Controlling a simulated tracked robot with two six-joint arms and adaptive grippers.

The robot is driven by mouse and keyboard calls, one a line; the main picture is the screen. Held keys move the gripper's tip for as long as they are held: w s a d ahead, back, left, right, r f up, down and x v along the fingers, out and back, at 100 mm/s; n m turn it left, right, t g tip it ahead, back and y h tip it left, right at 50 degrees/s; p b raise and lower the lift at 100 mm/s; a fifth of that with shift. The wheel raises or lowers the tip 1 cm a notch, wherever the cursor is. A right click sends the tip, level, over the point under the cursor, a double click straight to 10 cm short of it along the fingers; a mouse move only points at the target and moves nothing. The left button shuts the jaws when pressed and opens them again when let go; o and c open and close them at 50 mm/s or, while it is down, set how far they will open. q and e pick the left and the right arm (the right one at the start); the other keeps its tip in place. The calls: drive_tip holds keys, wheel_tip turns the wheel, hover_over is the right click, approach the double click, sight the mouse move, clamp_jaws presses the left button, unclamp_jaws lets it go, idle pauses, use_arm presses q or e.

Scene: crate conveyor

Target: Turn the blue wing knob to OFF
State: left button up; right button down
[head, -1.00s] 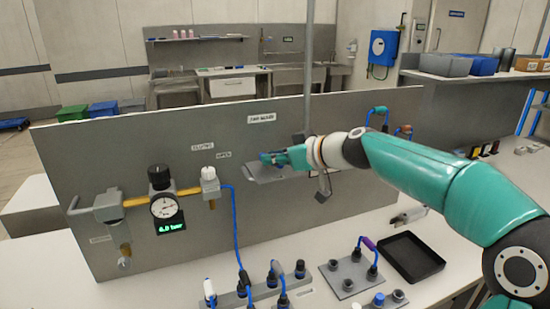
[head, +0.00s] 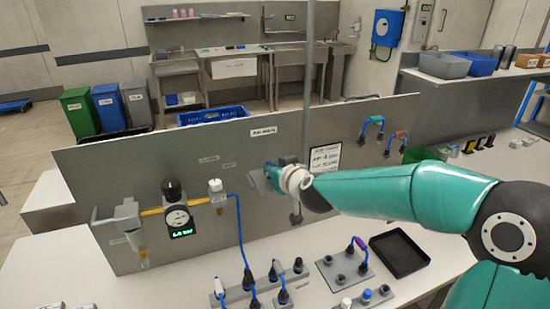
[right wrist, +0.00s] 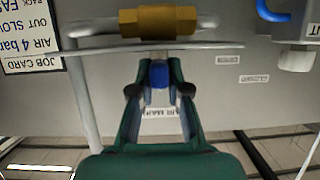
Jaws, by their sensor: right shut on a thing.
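The blue wing knob (right wrist: 158,75) shows in the right wrist view between the two fingertips of my right gripper (right wrist: 159,88). The gripper is shut on it, with a finger on each side. A brass fitting (right wrist: 158,22) on a pipe lies just beyond the knob. In the head view my right gripper (head: 273,178) is at the grey upright panel (head: 330,125), and the knob is hidden or too small to make out there. I cannot read an OFF mark near the knob. My left gripper is not in view.
Blue hoses and a black tray (head: 400,253) are on the bench below.

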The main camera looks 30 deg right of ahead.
idle(0.6)
drive_tip(key=c, duration=1.1)
unclamp_jaws()
drive_tip(key=shift+c, duration=0.2)
drive_tip(key=v, duration=1.2)
drive_tip(key=shift+w+a, duration=0.15)
drive_tip(key=shift+a, duration=0.15)
